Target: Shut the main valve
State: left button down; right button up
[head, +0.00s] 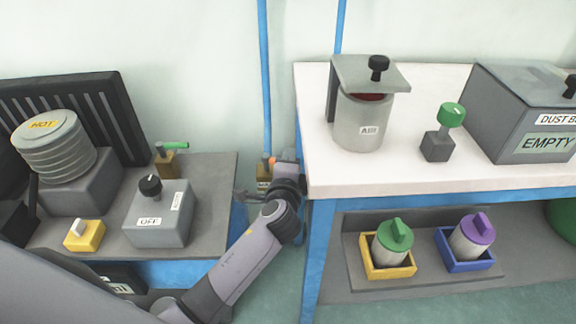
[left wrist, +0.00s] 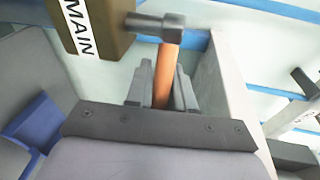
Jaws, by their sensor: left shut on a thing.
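The main valve is a brown block (left wrist: 95,25) with a white MAIN label, seen at the top left of the left wrist view. A grey stem sticks out of it to an orange lever (left wrist: 166,72). My left gripper (left wrist: 162,78) is shut on the orange lever, with one finger on each side of it. In the head view the valve (head: 264,184) is low on the blue pipe between the two benches, partly hidden by my left gripper (head: 272,166). The orange lever's far end is hidden between the fingers. My right gripper is not in view.
The right table (head: 440,185) stands close beside my left gripper, its blue leg just right of my arm. The left bench carries a green-handled valve (head: 167,160), a grey OFF box (head: 160,213) and a HOT stack (head: 55,147). A canister (head: 362,122) stands on the right table.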

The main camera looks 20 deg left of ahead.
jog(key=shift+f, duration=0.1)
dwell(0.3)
pick_arm(q)
jog(key=c, duration=1.1)
grip_release()
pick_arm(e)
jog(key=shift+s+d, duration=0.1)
